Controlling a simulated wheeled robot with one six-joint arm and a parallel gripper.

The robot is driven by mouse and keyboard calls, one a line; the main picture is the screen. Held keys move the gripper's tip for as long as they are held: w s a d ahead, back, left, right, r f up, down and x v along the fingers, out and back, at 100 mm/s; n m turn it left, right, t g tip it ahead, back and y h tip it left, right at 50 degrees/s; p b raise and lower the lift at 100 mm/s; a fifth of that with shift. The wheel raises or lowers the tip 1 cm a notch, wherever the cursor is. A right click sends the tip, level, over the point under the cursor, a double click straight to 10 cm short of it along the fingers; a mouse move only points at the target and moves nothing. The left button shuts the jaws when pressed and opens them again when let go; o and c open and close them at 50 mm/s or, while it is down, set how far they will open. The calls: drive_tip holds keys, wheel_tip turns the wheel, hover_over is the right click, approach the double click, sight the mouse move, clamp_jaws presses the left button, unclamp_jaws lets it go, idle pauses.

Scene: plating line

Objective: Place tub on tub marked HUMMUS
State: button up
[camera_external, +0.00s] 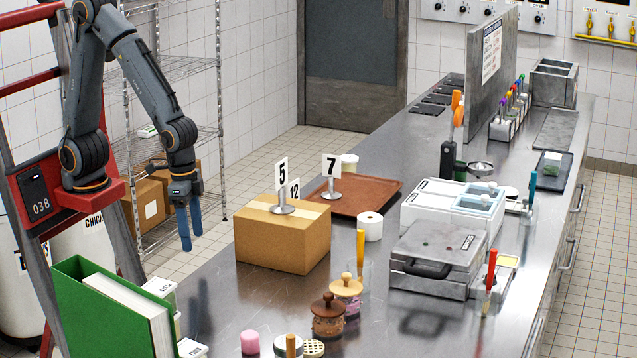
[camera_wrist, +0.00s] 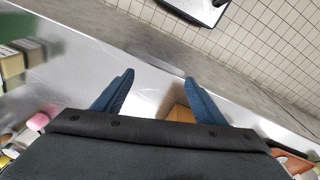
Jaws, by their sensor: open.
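Small white tubs with dark lettering stand at the near left of the counter beside the green binder. One tub (camera_external: 160,288) is at the binder's far corner, and another tub (camera_external: 192,348) is at the bottom edge. The binder partly hides the tubs between them. I cannot read HUMMUS on any of them. My gripper (camera_external: 190,240) points down with its two blue fingers apart, left of the cardboard box and above the level of the tubs. In the wrist view my gripper (camera_wrist: 159,78) is open with nothing between the fingers.
The green binder (camera_external: 95,305) stands upright at the near left. Lidded jars (camera_external: 328,318) and a pink cylinder (camera_external: 250,342) stand at the front. A grey press (camera_external: 437,255) is at right. Bare counter (camera_external: 235,290) lies between binder and box.

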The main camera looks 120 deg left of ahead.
drive_tip(key=s+a+f+m, duration=0.3)
drive_tip(key=s+a, duration=0.1)
drive_tip(key=s, duration=0.3)
drive_tip(key=shift+a, duration=0.15)
